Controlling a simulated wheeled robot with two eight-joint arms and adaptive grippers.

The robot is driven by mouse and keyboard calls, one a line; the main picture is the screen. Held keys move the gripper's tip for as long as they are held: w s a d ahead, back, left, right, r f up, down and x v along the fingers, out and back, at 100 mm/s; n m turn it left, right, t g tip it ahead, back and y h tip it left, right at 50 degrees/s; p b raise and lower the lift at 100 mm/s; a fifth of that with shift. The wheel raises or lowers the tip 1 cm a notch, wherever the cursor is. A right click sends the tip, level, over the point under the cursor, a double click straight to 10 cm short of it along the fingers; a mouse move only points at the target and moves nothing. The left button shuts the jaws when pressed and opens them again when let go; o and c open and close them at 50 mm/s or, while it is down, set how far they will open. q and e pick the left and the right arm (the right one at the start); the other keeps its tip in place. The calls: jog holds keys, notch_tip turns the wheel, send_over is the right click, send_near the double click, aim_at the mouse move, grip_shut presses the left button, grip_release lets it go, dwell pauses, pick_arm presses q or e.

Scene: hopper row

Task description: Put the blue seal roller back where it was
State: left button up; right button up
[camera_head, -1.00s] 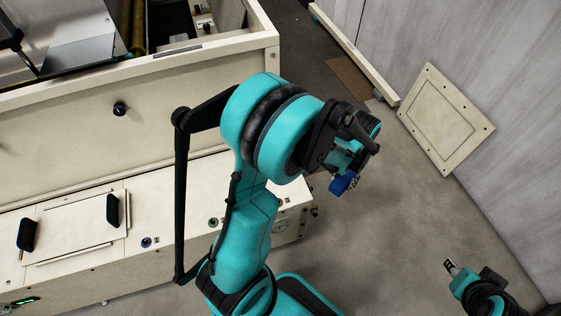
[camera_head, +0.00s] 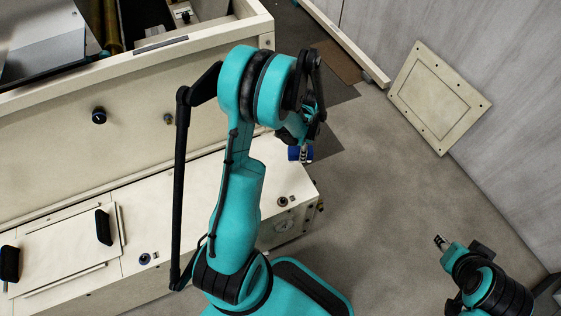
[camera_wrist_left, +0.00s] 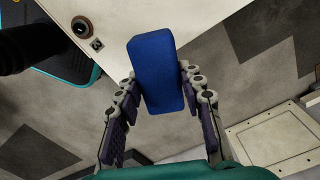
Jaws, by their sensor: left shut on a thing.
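The blue seal roller (camera_wrist_left: 157,70) is held between the two fingers of my left gripper (camera_wrist_left: 162,104) in the left wrist view. In the head view the roller (camera_head: 295,154) is a small blue piece at the tip of the left gripper (camera_head: 304,152). It is in the air at the right end of the cream bench (camera_head: 290,190), with no support visible under it. The arm hides part of the bench. My right gripper (camera_head: 441,242) is at the lower right, away from everything; its jaws are too small to read.
The large open cream machine (camera_head: 150,120) fills the upper left, with a dark knob (camera_head: 99,116) on its front. A cream panel (camera_head: 438,97) leans at the grey wall (camera_head: 500,50). The grey floor (camera_head: 385,185) between is clear.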

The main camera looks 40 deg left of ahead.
pick_arm(q)
jog(key=s+a+f, duration=0.1)
jog(key=a, duration=0.1)
jog(key=a+f+b, duration=0.1)
jog(key=a+f, duration=0.1)
jog(key=s+a+f+b, duration=0.1)
jog(key=a, duration=0.2)
jog(key=shift+s+a+f, duration=0.1)
jog(key=shift+s+f, duration=0.2)
jog(key=shift+f, duration=0.05)
notch_tip(320, 180, down, 4)
jog(key=shift+f+b, duration=0.1)
jog(key=shift+b, duration=1.1)
jog(key=shift+f, duration=0.1)
jog(key=o, duration=1.3)
